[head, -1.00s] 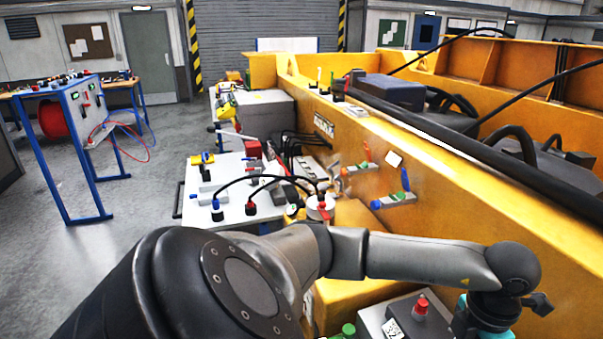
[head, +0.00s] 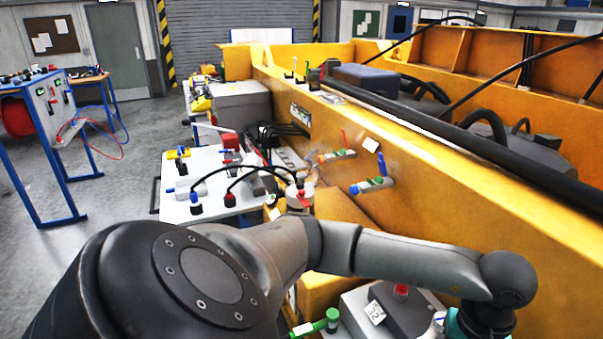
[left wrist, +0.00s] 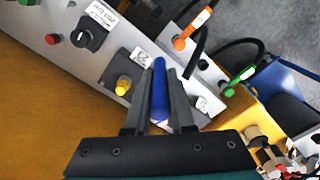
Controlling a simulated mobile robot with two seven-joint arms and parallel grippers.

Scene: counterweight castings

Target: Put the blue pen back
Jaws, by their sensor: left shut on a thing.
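The blue pen (left wrist: 160,95) stands between the two dark fingers of my left gripper (left wrist: 157,76) in the left wrist view. The fingers are shut on it, and its far end sticks out past them. A grey box with a yellow button (left wrist: 123,86) lies behind the fingers; I cannot tell whether the pen touches it. In the head view my left arm crosses the bottom to a teal part at lower right; its fingers and the pen are out of that frame. My right gripper is in neither view.
Small rails with coloured parts (head: 372,186) sit on the yellow casting wall (head: 450,190). A grey box with a red button (head: 400,292) and a green cylinder (head: 332,319) lie below my arm. Open floor lies left.

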